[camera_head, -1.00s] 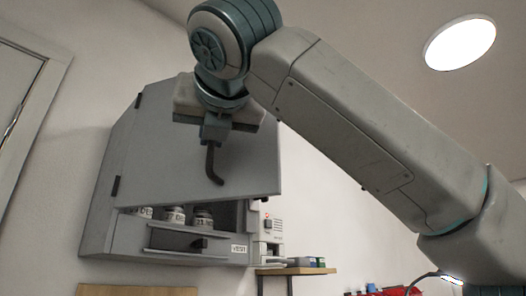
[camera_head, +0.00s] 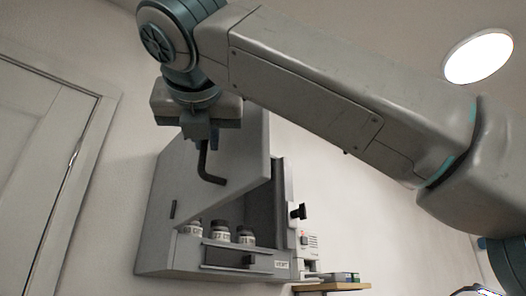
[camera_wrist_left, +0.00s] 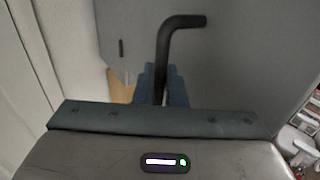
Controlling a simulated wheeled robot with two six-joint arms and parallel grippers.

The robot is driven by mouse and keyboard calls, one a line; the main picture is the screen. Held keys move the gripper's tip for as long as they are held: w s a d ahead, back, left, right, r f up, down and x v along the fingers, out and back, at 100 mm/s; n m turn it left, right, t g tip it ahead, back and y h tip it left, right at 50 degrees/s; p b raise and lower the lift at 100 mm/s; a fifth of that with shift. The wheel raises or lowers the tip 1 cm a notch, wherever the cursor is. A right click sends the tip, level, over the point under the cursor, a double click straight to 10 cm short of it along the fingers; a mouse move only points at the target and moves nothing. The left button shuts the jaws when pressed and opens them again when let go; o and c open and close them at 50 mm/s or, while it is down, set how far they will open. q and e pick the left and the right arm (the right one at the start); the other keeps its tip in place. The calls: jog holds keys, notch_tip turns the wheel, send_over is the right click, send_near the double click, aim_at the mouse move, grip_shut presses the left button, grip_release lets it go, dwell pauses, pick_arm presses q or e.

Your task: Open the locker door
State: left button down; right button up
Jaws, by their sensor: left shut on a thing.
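The grey locker (camera_head: 153,250) is fixed to the wall, with its door (camera_head: 245,160) standing partly open, hinged on the left. My left gripper (camera_head: 199,137) is shut on the bent black handle of the door (camera_head: 208,172). In the left wrist view, the handle (camera_wrist_left: 163,50) rises from between the blue fingers (camera_wrist_left: 162,88) and bends right, with the door face (camera_wrist_left: 235,60) behind it. Through the opening I see the shaded interior and several small jars (camera_head: 220,230). The door and gripper hide the upper interior. My right gripper is not in view.
A black knob (camera_head: 298,212) and a small device (camera_head: 309,240) are at the locker's right. A wooden shelf (camera_head: 338,287) is lower right. A pale room door (camera_head: 50,150) is at the left.

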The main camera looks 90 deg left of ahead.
pick_arm(q)
jog(key=shift+r, duration=0.1)
jog(key=c, duration=1.6)
grip_release()
jog(key=shift+a, duration=0.15)
jog(key=d+b, duration=0.1)
jog(key=d, duration=0.9)
jog(key=shift+d, duration=0.4)
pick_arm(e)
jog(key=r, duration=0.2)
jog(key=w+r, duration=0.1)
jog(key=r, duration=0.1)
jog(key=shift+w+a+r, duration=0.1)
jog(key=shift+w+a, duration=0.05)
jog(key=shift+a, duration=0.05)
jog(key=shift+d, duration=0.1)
